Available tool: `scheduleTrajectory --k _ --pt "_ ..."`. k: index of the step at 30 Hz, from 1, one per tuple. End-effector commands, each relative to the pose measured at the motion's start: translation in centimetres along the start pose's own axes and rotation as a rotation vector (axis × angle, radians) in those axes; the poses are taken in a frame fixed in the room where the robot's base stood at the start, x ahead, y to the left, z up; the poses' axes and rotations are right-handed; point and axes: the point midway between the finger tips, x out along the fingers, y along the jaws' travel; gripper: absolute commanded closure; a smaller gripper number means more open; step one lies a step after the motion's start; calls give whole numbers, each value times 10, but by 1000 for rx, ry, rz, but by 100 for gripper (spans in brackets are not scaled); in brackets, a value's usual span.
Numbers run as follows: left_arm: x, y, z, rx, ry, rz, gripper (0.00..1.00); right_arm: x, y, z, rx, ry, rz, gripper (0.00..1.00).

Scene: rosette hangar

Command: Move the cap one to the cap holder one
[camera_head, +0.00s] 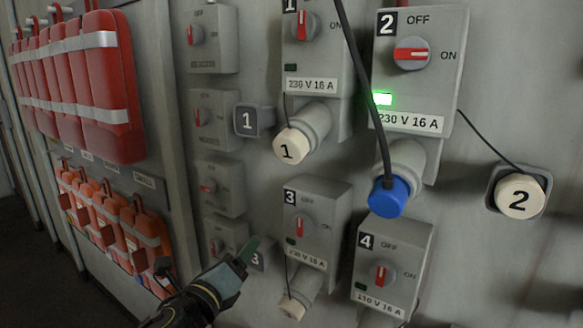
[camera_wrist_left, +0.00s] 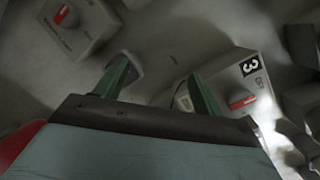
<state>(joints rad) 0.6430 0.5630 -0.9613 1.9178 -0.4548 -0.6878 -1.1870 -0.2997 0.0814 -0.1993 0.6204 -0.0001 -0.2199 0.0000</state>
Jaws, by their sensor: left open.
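Cap one (camera_head: 288,148), a cream round cap marked 1, sits on the front of the grey socket (camera_head: 316,119) under switch box 1. A thin cord runs up from it. Cap holder one (camera_head: 246,121), a dark grey square plate marked 1, is on the wall just left of the cap and looks empty. My left gripper (camera_head: 247,252) is low in the head view, below both, in front of the holder marked 3 (camera_head: 258,261). In the left wrist view its two green fingers (camera_wrist_left: 160,88) are apart with nothing between them. My right gripper is not in view.
Switch box 3 (camera_head: 318,200) and its capped socket (camera_head: 296,302) are close right of my left gripper. A black cable with a blue plug (camera_head: 388,197) hangs at socket 2. Cap 2 (camera_head: 519,196) is in its holder at right. Red bags (camera_head: 110,85) hang at left.

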Motion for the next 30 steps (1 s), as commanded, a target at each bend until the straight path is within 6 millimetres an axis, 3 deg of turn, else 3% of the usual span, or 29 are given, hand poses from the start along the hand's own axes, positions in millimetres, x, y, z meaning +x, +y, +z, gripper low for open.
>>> scheduleTrajectory --k 1,6,9,12,18,30 --pt "-8 -37 22 100 -26 -66 31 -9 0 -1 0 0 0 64" --pt "-48 -125 62 398 -113 -233 31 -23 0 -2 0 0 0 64" --pt "-71 -159 76 527 -162 -300 31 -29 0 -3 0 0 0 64" --pt "-89 -181 84 613 -199 -343 31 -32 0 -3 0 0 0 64" --pt "-102 -193 89 672 -225 -369 31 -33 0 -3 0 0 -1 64" --pt "-96 -195 89 669 -225 -368 31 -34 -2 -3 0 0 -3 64"
